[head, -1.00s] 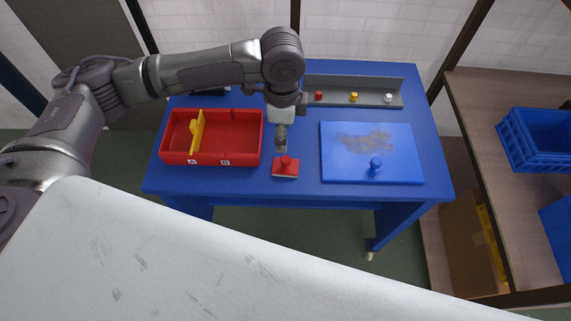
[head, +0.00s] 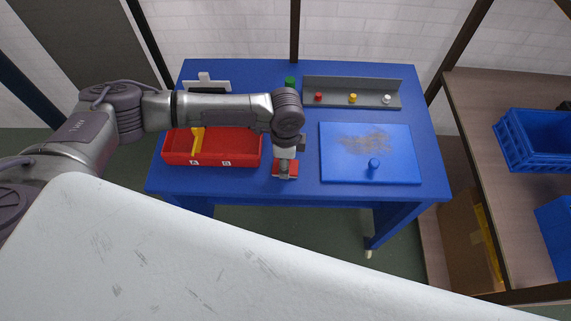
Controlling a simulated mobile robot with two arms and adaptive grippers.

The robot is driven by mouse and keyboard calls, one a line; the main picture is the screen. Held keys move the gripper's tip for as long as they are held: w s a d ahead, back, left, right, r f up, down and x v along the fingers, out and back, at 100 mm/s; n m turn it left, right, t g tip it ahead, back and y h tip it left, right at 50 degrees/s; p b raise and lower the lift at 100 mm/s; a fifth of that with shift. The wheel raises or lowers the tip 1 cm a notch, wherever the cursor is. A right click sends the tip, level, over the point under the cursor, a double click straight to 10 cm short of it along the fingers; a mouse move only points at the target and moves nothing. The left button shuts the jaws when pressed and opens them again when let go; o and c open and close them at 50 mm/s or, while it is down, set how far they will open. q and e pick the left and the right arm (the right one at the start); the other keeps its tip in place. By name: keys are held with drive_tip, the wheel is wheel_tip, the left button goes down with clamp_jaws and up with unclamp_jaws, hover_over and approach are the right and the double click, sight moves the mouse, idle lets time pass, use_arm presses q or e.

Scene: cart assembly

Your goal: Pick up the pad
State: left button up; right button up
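The pad (head: 293,173) is a small red block with a pale underside, on the blue table between the red tray and the blue board. My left gripper (head: 285,165) points down over the pad and covers its red knob. The fingers are small and partly hidden by my wrist, so I cannot tell whether they are open or shut around the knob. The pad appears to rest on the table. My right gripper is not in view.
A red tray (head: 240,160) with a yellow divider (head: 197,142) stands left. A blue board (head: 340,170) with a brown smudge and a blue knob (head: 374,162) lies right. A grey rack (head: 335,98) with coloured knobs and a green object (head: 290,83) are behind.

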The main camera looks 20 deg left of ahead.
use_arm(q)
clamp_jaws()
drive_tip(key=shift+r, duration=0.15)
drive_tip(key=shift+r, duration=0.25)
drive_tip(key=r, duration=0.1)
drive_tip(key=r+b, duration=0.1)
drive_tip(key=r, duration=0.1)
drive_tip(key=shift+d+r, duration=0.3)
drive_tip(key=shift+d, duration=0.05)
drive_tip(key=s+d+r+b, duration=0.1)
drive_tip(key=d+r+b, duration=0.1)
drive_tip(key=d+r, duration=0.4)
drive_tip(key=shift+d+r, duration=0.35)
drive_tip(key=shift+d, duration=2.1)
drive_tip(key=shift+s, duration=0.1)
